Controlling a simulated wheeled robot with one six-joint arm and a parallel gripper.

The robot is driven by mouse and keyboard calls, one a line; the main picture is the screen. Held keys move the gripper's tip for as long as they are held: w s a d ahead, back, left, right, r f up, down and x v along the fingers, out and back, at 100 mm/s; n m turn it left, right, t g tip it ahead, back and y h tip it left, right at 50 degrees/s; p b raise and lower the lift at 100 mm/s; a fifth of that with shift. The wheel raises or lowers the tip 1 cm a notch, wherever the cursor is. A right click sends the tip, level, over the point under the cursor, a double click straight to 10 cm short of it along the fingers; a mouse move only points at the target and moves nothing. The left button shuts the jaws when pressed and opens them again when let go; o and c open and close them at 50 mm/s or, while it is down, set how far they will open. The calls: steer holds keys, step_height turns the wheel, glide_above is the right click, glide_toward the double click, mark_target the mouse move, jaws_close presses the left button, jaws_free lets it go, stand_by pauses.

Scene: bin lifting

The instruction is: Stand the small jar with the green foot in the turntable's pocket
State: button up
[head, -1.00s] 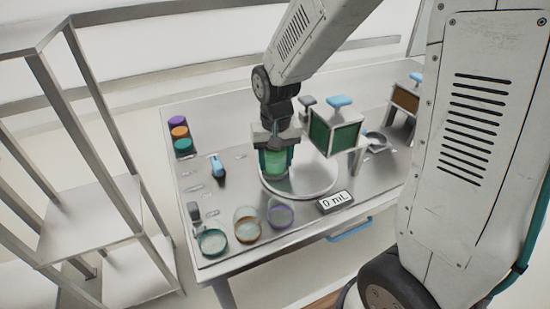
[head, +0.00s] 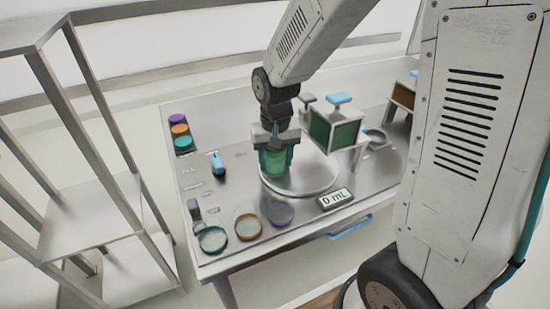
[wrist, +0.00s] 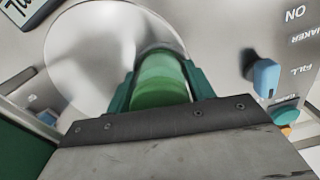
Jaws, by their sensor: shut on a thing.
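The small jar (head: 272,163) looks green and clear and is upright between the fingers of my gripper (head: 275,158). My gripper is shut on it, and the jar also shows between the green fingers in the wrist view (wrist: 160,80). The turntable (head: 318,187) is a round pale disc on the bench, and the jar is over its left part. The wrist view shows the disc (wrist: 85,60) beyond the jar. The pocket is hidden, and I cannot tell whether the jar's foot touches the turntable.
A green-fronted box (head: 335,133) with a blue top stands close right of my gripper. A display reading 0 mL (head: 335,199) sits in front of the turntable. A blue switch (head: 217,163) is to the left. Several coloured rings and lids line the bench's left side.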

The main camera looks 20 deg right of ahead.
steer(key=o, duration=1.1)
steer(key=shift+f, duration=0.1)
steer(key=o, duration=0.5)
steer(key=shift+r, duration=4.05)
steer(key=shift+s+a, duration=0.1)
